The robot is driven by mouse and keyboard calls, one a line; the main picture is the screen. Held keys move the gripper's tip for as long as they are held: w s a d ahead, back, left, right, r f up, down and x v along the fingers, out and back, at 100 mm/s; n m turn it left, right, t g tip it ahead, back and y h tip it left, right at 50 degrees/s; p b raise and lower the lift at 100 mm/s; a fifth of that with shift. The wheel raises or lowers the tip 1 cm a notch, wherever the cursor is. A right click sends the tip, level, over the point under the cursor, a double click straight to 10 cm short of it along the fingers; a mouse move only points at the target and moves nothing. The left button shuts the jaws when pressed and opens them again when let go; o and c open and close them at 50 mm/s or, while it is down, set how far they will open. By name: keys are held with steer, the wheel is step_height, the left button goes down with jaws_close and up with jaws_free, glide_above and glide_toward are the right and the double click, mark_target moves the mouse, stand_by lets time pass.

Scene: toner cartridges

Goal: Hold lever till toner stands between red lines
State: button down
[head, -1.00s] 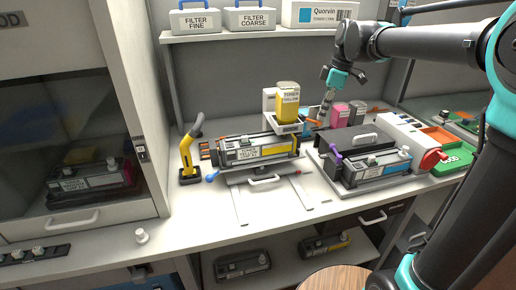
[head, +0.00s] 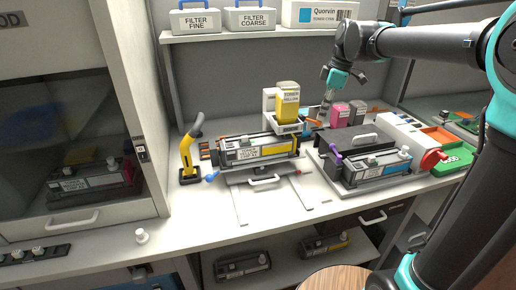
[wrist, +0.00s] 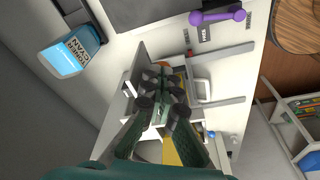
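The yellow toner bottle (head: 288,106) stands upright in a white dispenser (head: 269,103) above the yellow-labelled cartridge (head: 258,150) on the bench. In the wrist view my gripper's fingers (wrist: 162,84) come close together near an orange part (wrist: 161,63). I cannot tell whether they are shut on it. The red lines and the toner level against them are too small to make out.
A cyan-labelled cartridge (head: 380,170) with a dark cover sits to the right. The bench front between the rails is clear.

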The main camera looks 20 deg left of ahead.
stand_by(0.4)
step_height(320, 180, up, 8)
stand_by(0.6)
steer(key=shift+s, duration=0.1)
